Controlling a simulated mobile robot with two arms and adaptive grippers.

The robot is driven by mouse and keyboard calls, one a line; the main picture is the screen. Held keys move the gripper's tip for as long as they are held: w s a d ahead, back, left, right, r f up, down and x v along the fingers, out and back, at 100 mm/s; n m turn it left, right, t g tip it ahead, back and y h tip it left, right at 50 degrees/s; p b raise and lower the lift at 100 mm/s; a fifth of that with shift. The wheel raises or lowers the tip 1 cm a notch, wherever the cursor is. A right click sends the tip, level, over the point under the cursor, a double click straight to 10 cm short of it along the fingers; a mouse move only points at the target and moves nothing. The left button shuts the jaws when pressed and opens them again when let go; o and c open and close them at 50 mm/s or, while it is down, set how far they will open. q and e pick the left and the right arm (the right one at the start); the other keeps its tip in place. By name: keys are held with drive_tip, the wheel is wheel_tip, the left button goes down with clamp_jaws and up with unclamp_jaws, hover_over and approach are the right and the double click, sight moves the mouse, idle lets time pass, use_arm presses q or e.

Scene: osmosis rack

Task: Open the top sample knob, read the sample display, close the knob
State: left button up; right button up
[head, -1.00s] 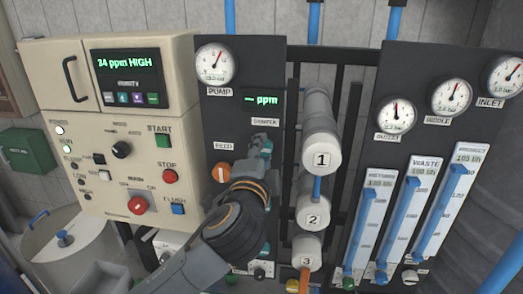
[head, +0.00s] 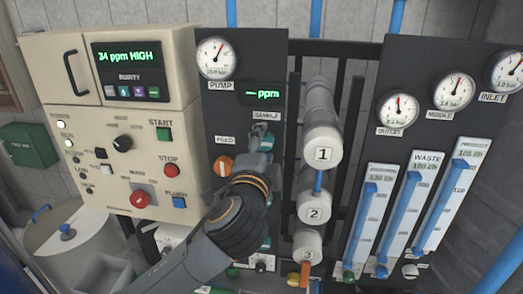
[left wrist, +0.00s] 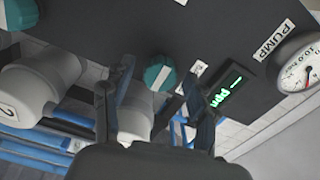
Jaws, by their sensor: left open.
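The small sample display (head: 264,95) on the dark panel reads "-- ppm" in green, and it also shows tilted in the left wrist view (left wrist: 229,87). The top sample knob (left wrist: 160,73) is teal with a white bar across its face. In the head view my left gripper (head: 260,143) is in front of it and hides most of it. In the left wrist view my left gripper (left wrist: 156,80) is open, its two fingers on either side of the knob. Whether they touch the knob cannot be told. My right gripper is not in view.
An orange feed knob (head: 223,167) is close to the left of my gripper. White numbered cylinders (head: 322,150) stand to the right. A beige control box (head: 110,120) with buttons is at the left. Flow tubes (head: 410,220) and gauges fill the right panel.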

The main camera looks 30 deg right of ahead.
use_arm(q)
drive_tip(key=v, duration=1.2)
drive_tip(key=shift+f, duration=0.1)
